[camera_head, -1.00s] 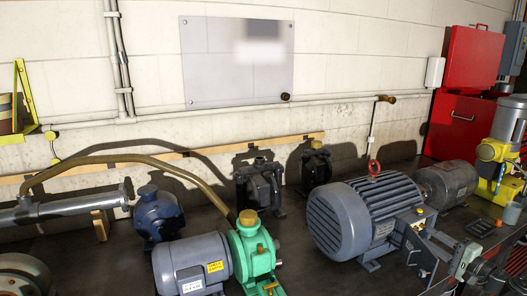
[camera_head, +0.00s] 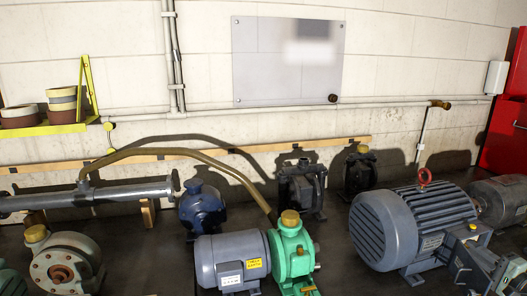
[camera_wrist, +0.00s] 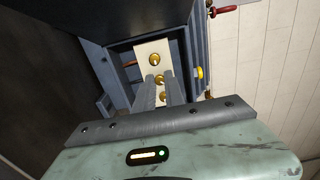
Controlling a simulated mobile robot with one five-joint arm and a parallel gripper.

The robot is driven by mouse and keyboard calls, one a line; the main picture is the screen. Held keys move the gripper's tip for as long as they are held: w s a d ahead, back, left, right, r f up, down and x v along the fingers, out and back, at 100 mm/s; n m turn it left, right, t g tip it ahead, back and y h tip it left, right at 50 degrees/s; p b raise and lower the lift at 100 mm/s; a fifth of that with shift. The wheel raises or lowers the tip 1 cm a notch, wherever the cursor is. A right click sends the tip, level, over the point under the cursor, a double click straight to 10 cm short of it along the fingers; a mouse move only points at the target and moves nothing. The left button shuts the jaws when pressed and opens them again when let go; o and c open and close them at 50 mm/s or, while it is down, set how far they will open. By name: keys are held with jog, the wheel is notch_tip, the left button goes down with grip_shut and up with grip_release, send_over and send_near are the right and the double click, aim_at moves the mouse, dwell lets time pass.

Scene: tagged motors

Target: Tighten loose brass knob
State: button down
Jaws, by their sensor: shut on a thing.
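Several brass knobs sit in a column on a pale plate (camera_wrist: 146,49) inside an open grey terminal box (camera_wrist: 118,60) in the wrist view. The upper brass knob (camera_wrist: 156,60) is beyond my fingertips. My gripper (camera_wrist: 159,77) has both fingers reaching into the box and is shut on the middle brass knob (camera_wrist: 158,79). Another brass knob (camera_wrist: 162,96) shows between the fingers, nearer to my palm. In the head view the large grey finned motor (camera_head: 412,228) stands at the right. The knobs are too small to make out there.
A green pump (camera_head: 292,258), a grey motor (camera_head: 230,262) and a blue pump (camera_head: 202,208) stand left of the large motor. A red lifting ring (camera_head: 424,178) tops that motor. A red cabinet (camera_head: 507,140) is at the right edge. The box walls stand close around my fingers.

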jog(key=m, duration=0.6)
jog(key=c, duration=1.5)
grip_release()
jog(key=shift+v, duration=3.5)
